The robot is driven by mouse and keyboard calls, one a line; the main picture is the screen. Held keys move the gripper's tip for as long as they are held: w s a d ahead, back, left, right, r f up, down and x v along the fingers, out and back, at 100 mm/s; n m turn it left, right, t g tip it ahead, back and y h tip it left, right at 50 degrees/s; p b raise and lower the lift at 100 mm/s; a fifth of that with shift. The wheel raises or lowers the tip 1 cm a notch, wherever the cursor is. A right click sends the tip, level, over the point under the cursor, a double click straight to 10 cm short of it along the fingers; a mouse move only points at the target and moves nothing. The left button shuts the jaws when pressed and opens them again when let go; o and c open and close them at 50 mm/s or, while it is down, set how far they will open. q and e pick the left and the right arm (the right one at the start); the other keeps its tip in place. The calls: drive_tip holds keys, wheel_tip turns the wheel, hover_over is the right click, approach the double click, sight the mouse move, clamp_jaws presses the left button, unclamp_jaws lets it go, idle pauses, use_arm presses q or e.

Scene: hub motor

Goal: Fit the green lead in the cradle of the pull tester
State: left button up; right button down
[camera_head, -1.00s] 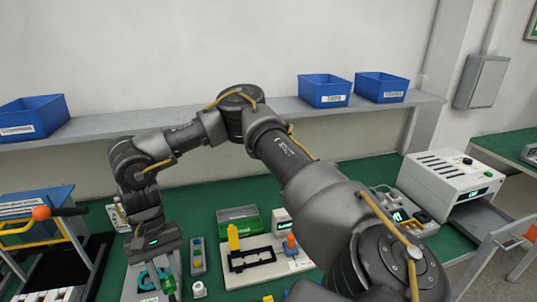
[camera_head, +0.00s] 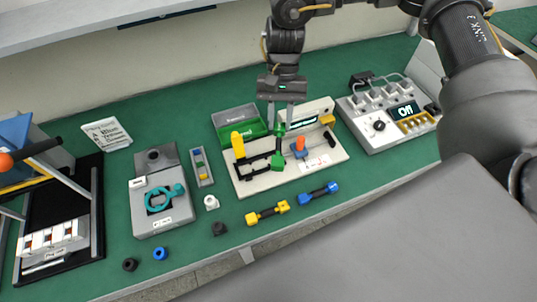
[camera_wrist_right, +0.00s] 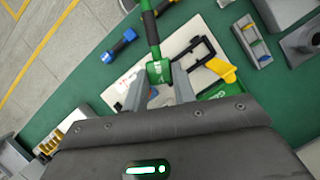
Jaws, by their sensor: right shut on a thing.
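The green lead (camera_head: 277,162) has a green block at each end and a dark middle. My right gripper (camera_head: 281,118) is shut on one end block, and the lead hangs below it. The held block (camera_wrist_right: 158,72) sits between the fingertips in the right wrist view. The pull tester (camera_head: 315,170) is a pale base with a black cradle frame (camera_head: 253,167), a yellow lever (camera_head: 237,144) and an orange-topped blue post (camera_head: 299,148). The lead is over or at the cradle's right part; I cannot tell whether it touches. My left gripper is not in view.
A yellow lead (camera_head: 267,213) and a blue lead (camera_head: 318,193) lie in front of the tester. A grey device with a teal clamp (camera_head: 162,200) stands left. A green-fronted bin (camera_head: 237,128) is behind, and a power unit (camera_head: 388,117) is right.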

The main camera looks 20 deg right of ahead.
drive_tip(key=s+d+f+m+t+y, duration=0.1)
drive_tip(key=s+d+f+m+t, duration=0.1)
drive_tip(key=s+m, duration=0.4)
drive_tip(key=s+d+f+m+t+y, duration=0.1)
drive_tip(key=s+d+f+m+t, duration=0.1)
drive_tip(key=s+m, duration=0.4)
drive_tip(key=shift+m, duration=0.4)
drive_tip(key=w+a+f+p, duration=0.1)
drive_tip(key=w+f, duration=0.2)
drive_tip(key=w, duration=0.1)
drive_tip(key=w+f+p, duration=0.1)
drive_tip(key=w+f, duration=0.2)
drive_tip(key=w, duration=0.2)
drive_tip(key=w+a+f, duration=0.1)
drive_tip(key=w+f, duration=0.2)
drive_tip(key=w, duration=0.1)
drive_tip(key=shift+w+a+f+p, duration=0.3)
drive_tip(key=shift+w+p, duration=0.1)
drive_tip(key=shift+w+f, duration=0.25)
drive_tip(key=shift+f, duration=0.1)
wheel_tip(320, 180, down, 3)
drive_tip(key=shift+r+p, duration=0.1)
drive_tip(key=shift+p, duration=0.95)
drive_tip(key=shift+f, duration=0.2)
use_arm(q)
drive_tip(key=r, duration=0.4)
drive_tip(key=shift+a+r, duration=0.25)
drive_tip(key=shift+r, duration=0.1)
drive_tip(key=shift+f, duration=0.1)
